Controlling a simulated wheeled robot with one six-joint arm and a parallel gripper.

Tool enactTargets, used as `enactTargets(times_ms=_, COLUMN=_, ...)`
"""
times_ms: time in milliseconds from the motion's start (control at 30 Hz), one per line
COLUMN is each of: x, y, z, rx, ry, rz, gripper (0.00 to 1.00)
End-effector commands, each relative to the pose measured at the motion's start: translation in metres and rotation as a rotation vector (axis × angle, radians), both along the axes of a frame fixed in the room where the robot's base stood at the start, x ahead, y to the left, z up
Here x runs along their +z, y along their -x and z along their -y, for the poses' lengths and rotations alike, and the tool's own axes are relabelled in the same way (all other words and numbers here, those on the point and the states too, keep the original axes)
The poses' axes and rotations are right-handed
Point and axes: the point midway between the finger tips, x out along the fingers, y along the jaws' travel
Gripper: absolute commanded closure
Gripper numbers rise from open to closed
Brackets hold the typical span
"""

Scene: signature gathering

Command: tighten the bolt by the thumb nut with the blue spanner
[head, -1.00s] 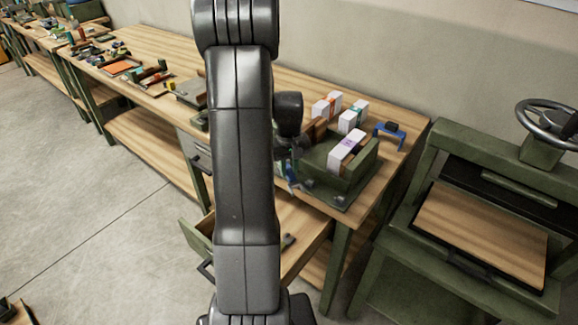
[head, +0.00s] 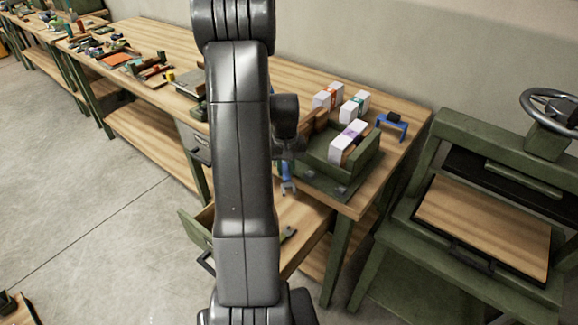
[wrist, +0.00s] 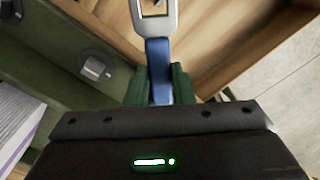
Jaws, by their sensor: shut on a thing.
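The blue spanner (wrist: 158,65) is in my gripper (wrist: 158,85); the green fingers are shut on its blue handle. Its grey head (wrist: 153,18) points away from the gripper and is cut off by the top edge of the wrist view. In the head view the spanner (head: 287,176) hangs over the open drawer, beside the green press box. A silver knob-like fastener (wrist: 96,68) sits on the green fixture, left of the spanner and apart from it. I cannot tell whether it is the bolt or the thumb nut. My arm hides most of the gripper in the head view.
The green press box (head: 367,163) holds a white block of paper at the bench corner. More paper blocks and a blue clamp-like thing (head: 392,121) stand behind it. The open wooden drawer (head: 303,222) holds another tool (head: 289,234). A green press stands right.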

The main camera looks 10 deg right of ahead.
Motion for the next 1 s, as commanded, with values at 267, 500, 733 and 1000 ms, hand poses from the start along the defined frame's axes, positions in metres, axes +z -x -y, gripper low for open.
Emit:
enactTargets(times_ms=267, x=0.001, y=-0.003, z=-0.014, rx=-0.192, ry=0.0, rz=0.001, gripper=1.0)
enactTargets(times_ms=500, x=-0.001, y=-0.008, z=-0.025, rx=-0.359, ry=-0.001, rz=0.002, gripper=1.0)
enactTargets(times_ms=733, x=-0.001, y=-0.014, z=-0.035, rx=-0.52, ry=-0.001, rz=0.002, gripper=1.0)
enactTargets(times_ms=1000, x=0.0, y=-0.023, z=-0.045, rx=-0.707, ry=0.0, rz=0.001, gripper=1.0)
